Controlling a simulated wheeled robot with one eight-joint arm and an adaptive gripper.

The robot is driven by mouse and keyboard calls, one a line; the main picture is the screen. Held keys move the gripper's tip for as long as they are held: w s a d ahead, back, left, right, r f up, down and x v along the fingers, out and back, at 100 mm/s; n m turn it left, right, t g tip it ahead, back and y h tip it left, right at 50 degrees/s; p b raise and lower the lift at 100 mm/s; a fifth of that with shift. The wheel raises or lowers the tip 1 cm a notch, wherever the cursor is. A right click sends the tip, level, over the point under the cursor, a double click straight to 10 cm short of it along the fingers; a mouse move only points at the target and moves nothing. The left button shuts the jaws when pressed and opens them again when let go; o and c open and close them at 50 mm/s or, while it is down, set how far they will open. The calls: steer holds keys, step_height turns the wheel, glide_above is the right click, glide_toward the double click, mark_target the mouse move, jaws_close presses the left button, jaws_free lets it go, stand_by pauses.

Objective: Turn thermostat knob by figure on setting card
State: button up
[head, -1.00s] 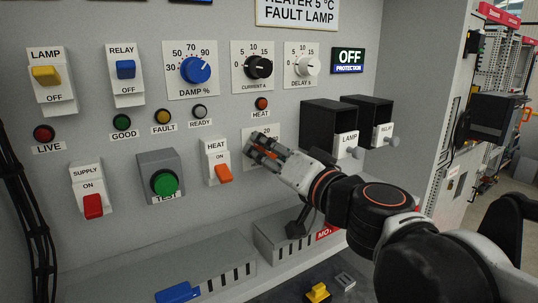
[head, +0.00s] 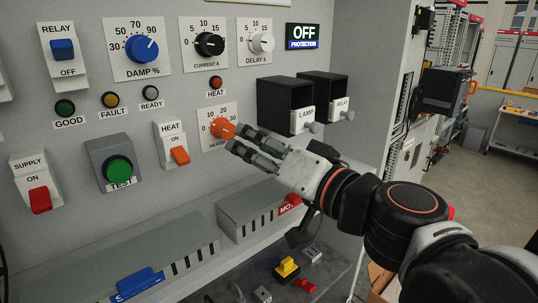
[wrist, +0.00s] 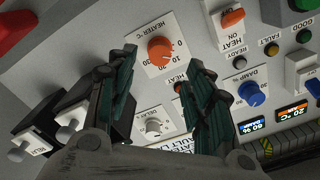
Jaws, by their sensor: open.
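The orange heater thermostat knob (head: 222,128) sits on a white plate with a 0 to 30 scale. It also shows in the wrist view (wrist: 161,50), beyond the fingertips. I cannot read its pointer clearly. My gripper (head: 240,139) is open, its fingertips just right of and below the knob in the head view. In the wrist view the two dark fingers (wrist: 158,68) are spread with nothing between them, apparently short of the knob. The setting card (wrist: 182,142) shows only in part at the bottom of the wrist view, and its figure is hidden.
The orange heat switch (head: 179,156) is left of the heater plate. Black lamp (head: 286,97) and relay (head: 326,92) boxes with grey knobs project from the panel above my wrist. A slotted grey trunking (head: 250,212) runs below. Loose parts (head: 287,268) lie at the bottom.

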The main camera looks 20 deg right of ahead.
steer(key=shift+v, duration=1.5)
